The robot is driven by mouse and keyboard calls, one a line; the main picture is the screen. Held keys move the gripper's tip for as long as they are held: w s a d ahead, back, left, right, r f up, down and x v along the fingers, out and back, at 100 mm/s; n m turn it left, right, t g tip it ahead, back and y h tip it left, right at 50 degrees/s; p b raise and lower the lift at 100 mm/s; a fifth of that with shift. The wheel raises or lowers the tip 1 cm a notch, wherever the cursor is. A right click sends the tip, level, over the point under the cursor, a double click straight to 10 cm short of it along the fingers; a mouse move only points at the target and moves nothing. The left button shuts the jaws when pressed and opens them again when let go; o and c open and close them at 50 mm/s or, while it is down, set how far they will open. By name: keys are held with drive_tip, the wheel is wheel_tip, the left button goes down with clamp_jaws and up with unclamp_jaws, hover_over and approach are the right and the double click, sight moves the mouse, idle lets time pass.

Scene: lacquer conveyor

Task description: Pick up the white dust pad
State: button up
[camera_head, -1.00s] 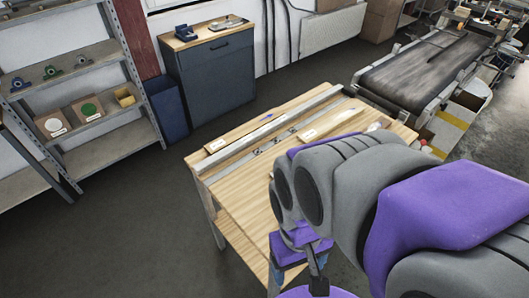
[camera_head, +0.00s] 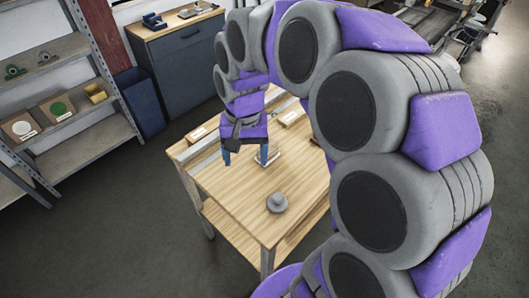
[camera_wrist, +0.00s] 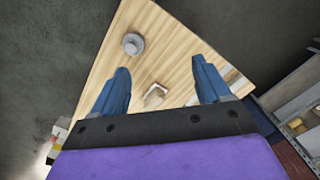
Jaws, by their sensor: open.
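My gripper (camera_head: 246,160) hangs fingers-down over the wooden table (camera_head: 225,190). Its two blue fingers are apart and empty. The wrist view shows the gripper (camera_wrist: 160,64) with a small pale block-like item (camera_wrist: 155,92) lying on the table between and beyond the fingers. In the head view a whitish item (camera_head: 270,158) shows partly beside the right finger; the gripper hides some of it. I cannot tell surely whether this is the white dust pad. A grey round knobbed piece (camera_head: 277,202) stands near the table's front corner and also shows in the wrist view (camera_wrist: 133,44).
A metal rail (camera_head: 200,155) runs along the table's back. A dark cabinet (camera_head: 185,60) stands behind. The table's front left is clear.

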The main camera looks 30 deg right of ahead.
drive_tip(key=w+d+f+m, duration=0.4)
drive_tip(key=w+d+m, duration=0.1)
drive_tip(key=w+d, duration=0.35)
drive_tip(key=w+d+f+m, duration=0.4)
drive_tip(key=w+d, duration=0.3)
drive_tip(key=w, duration=0.3)
drive_tip(key=shift+t, duration=0.3)
wheel_tip(320, 180, down, 12)
drive_tip(key=shift+f+b, duration=0.1)
drive_tip(key=shift+b, duration=1.1)
wheel_tip(320, 180, down, 5)
drive_tip(key=shift+s+d+f+b, duration=0.1)
drive_tip(key=shift+s+d+b, duration=0.05)
drive_tip(key=shift+b, duration=0.65)
drive_tip(key=shift+c, duration=0.6)
drive_tip(key=c, duration=1)
